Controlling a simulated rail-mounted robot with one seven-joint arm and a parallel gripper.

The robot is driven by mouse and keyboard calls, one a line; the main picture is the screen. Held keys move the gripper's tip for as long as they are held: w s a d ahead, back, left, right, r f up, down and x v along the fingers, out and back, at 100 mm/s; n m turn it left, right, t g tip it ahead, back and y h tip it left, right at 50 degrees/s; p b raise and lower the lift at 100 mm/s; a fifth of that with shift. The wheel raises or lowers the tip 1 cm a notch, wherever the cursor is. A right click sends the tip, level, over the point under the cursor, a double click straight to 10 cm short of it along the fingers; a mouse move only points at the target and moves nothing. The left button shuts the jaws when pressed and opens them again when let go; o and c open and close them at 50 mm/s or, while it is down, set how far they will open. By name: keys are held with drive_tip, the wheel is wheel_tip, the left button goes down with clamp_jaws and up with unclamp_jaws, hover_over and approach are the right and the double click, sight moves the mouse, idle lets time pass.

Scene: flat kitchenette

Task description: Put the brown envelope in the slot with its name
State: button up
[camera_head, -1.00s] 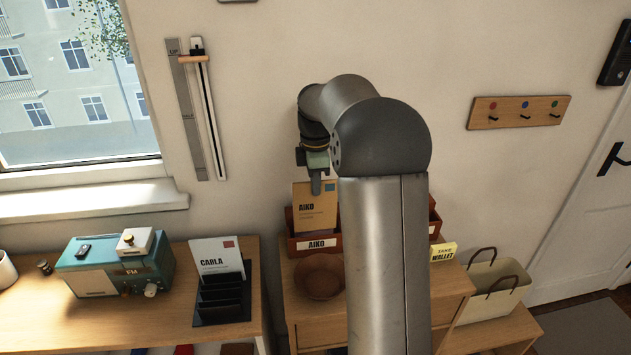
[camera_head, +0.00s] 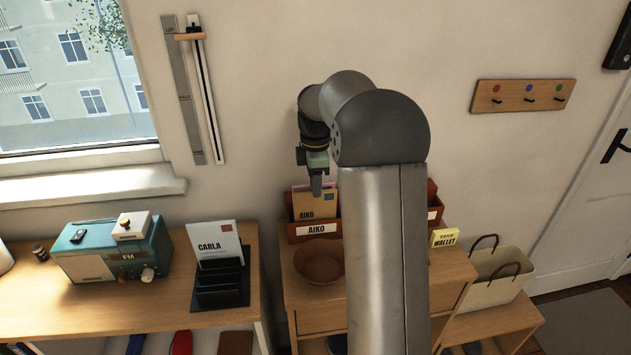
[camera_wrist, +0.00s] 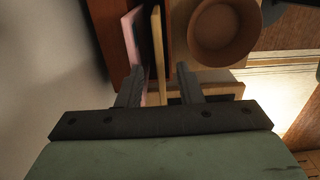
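The brown envelope (camera_head: 314,205), marked AIKO, stands upright in the wooden slot (camera_head: 314,239) whose front label reads AIKO. Its lower part is hidden behind the slot's front. In the wrist view the envelope (camera_wrist: 158,42) shows edge-on between my fingertips, with visible gaps beside it. My gripper (camera_head: 316,186) points down just above and at the envelope's top in the head view. In the wrist view my gripper (camera_wrist: 160,72) is open around the envelope. A pinkish card (camera_wrist: 131,38) stands beside the envelope, near the left finger.
A brown bowl (camera_head: 318,262) sits in front of the slot. A white CARLA envelope (camera_head: 213,238) stands in a black rack (camera_head: 221,288) at left, beside a teal radio (camera_head: 112,252). A yellow wallet note (camera_head: 444,238) and a bag (camera_head: 495,276) are at right. My arm hides part of the middle.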

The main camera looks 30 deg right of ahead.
wheel_tip(320, 180, up, 17)
drive_tip(key=shift+r, duration=0.2)
idle(0.5)
drive_tip(key=shift+a, duration=0.1)
idle(0.4)
drive_tip(key=s+a+f+m, duration=0.7)
drive_tip(key=s+a, duration=0.4)
drive_tip(key=s, duration=0.2)
drive_tip(key=s+a+f+m, duration=0.2)
drive_tip(key=s+f, duration=0.4)
drive_tip(key=s, duration=0.3)
drive_tip(key=s+a+f+m, duration=0.3)
drive_tip(key=s+f+m, duration=0.2)
drive_tip(key=s+f, duration=0.2)
drive_tip(key=shift+s+a+m+t, duration=0.15)
drive_tip(key=shift+s+m+t, duration=0.15)
drive_tip(key=shift+s, duration=0.6)
